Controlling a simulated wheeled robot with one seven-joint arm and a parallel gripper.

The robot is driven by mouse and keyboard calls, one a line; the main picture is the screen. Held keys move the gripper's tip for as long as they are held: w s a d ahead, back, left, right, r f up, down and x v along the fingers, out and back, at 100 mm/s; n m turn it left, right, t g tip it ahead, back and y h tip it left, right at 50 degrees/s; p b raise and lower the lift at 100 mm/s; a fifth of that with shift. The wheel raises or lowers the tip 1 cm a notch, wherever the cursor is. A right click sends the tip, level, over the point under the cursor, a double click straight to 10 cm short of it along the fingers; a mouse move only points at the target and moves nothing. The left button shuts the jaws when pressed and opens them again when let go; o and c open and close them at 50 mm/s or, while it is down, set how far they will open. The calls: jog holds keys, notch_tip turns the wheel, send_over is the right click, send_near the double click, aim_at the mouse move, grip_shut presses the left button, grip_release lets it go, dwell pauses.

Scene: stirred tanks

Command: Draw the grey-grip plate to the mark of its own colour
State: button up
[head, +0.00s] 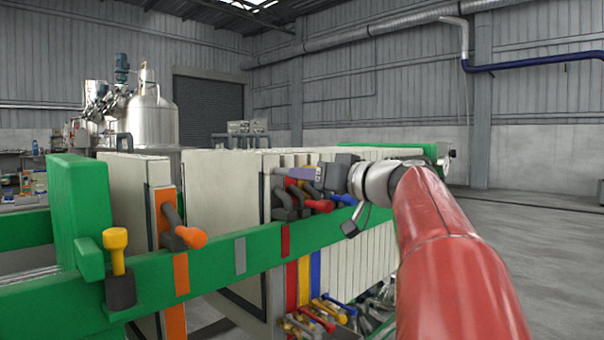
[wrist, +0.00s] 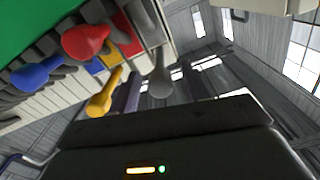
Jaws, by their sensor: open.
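The grey grip (wrist: 160,82) hangs from its plate in the wrist view, between the two fingers of my gripper (wrist: 156,88). The fingers are apart, one on each side of it, and I cannot tell whether they touch it. In the head view my gripper (head: 300,174) is at the front of the plate stack, above the green side rail (head: 335,232); which dark handle there is the grey one is unclear. The grey mark (head: 240,255) is on the rail, left of my gripper, between the orange mark (head: 181,273) and the red mark (head: 285,240).
Red (wrist: 85,41), blue (wrist: 37,73) and yellow (wrist: 104,95) grips sit close by in the wrist view. An orange-grip plate (head: 190,237) stands apart at the left, by the orange mark. A yellow-knobbed handle (head: 116,240) rises from the rail's near end.

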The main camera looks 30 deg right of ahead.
jog(key=shift+x, duration=1)
jog(key=shift+c, duration=0.5)
grip_shut()
